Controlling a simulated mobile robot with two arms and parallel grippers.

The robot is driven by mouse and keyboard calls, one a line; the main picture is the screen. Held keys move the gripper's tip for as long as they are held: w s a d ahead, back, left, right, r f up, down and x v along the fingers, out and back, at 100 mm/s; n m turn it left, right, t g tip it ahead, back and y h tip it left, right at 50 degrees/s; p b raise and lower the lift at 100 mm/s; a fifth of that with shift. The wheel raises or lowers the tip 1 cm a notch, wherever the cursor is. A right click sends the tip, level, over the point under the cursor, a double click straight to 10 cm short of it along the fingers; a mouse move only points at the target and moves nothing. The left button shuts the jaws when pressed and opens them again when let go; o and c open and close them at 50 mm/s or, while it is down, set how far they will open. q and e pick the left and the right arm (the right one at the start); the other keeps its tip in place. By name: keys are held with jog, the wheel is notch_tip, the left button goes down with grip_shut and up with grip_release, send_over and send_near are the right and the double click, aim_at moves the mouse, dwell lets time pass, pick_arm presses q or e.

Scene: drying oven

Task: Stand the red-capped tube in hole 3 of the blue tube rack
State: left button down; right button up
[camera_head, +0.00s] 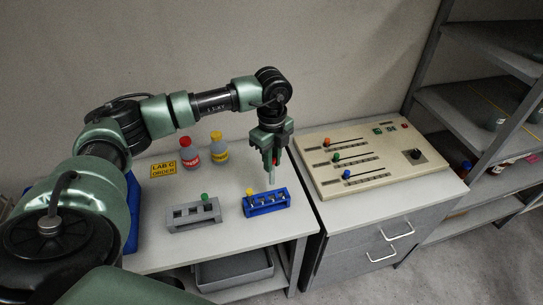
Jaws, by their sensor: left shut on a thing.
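My left gripper (272,158) points down and is shut on the red-capped tube (272,178). A bit of red shows between the fingers, and the clear tube hangs below them, roughly upright. The blue tube rack (267,209) stands on the bench under the gripper. The tube's lower end appears above and behind the rack's right half; I cannot tell the exact gap or which hole it is over. A yellow-capped tube (249,192) stands at the rack's left end. My right gripper is not in view.
A grey rack (194,217) with a green-capped tube (204,197) stands left of the blue rack. A red-capped bottle (189,155) and a yellow-capped bottle (219,149) stand behind, near a yellow sign (163,169). A beige slider panel (387,178) lies at right.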

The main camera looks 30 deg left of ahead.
aim_at(272, 174)
pick_arm(q)
jog(key=shift+a+n, duration=0.1)
jog(key=shift+n, duration=0.2)
jog(key=shift+f+b, duration=2.2)
jog(key=shift+f, duration=0.7)
notch_tip(272, 174, down, 6)
jog(key=b, duration=0.4)
dwell(1.6)
jog(key=c, duration=1.3)
grip_release()
jog(key=shift+o, duration=0.2)
